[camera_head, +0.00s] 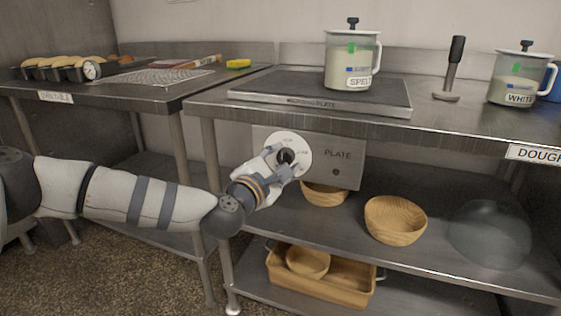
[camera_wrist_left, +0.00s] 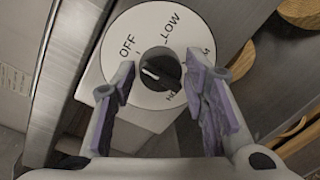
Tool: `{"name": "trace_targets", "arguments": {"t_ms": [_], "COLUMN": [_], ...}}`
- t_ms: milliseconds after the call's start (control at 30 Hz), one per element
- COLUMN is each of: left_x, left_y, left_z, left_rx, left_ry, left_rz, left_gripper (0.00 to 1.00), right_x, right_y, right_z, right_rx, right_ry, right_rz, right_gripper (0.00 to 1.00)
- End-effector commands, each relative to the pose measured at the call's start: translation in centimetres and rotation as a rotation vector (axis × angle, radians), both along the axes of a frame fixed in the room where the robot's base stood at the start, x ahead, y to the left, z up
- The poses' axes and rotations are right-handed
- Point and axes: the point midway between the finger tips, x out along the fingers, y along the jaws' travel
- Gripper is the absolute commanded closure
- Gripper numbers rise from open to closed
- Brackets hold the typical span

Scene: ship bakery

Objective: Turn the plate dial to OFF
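The plate dial is a black knob (camera_wrist_left: 160,72) on a round white disc (camera_head: 303,143) marked OFF, LOW and further settings partly covered. It sits on the grey panel labelled PLATE (camera_head: 345,172) under the worktop. In the left wrist view, a short light mark shows on the knob's left part, below the word OFF. My left gripper (camera_head: 286,157) is at the dial, its purple-padded fingers (camera_wrist_left: 162,82) spread on either side of the knob. Gaps show between pads and knob, so it is open and not gripping. My right gripper is out of view.
A warming plate (camera_head: 300,98) with a SPELT jar (camera_head: 348,84) stands above the panel. A WHITE jar (camera_head: 510,92) and a dark-handled tool (camera_head: 452,70) are to the right. Wooden bowls (camera_head: 395,219) sit on the shelf below. A second table (camera_head: 110,95) stands left.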

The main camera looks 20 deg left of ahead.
Motion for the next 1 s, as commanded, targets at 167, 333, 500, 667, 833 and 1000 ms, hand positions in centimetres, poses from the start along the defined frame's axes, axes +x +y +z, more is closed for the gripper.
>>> {"name": "trace_targets", "arguments": {"t_ms": [167, 333, 500, 667, 833, 1000], "left_x": [0.0, -0.2, -3.6, -8.0, -11.1, -12.0], "left_y": [0.0, 0.1, 0.4, 0.8, 1.0, 1.1], "left_z": [0.0, 0.0, 0.2, 0.3, 0.5, 0.6], "left_rx": [0.001, 0.001, -0.001, -0.001, 0.0, 0.001], "left_ry": [0.0, 0.0, 0.002, 0.001, -0.001, -0.001], "left_rz": [0.0, 0.001, -0.001, -0.001, -0.001, 0.001], "left_gripper": [0.46, 0.46, 0.46, 0.46, 0.46, 0.46], "right_x": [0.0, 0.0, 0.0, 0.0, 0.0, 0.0], "right_y": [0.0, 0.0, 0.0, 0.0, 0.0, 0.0], "right_z": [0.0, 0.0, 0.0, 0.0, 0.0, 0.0], "right_rx": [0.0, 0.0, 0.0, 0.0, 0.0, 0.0], "right_ry": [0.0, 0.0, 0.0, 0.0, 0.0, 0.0], "right_rz": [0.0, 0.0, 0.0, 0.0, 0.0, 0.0], "right_gripper": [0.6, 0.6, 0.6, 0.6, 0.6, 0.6]}}
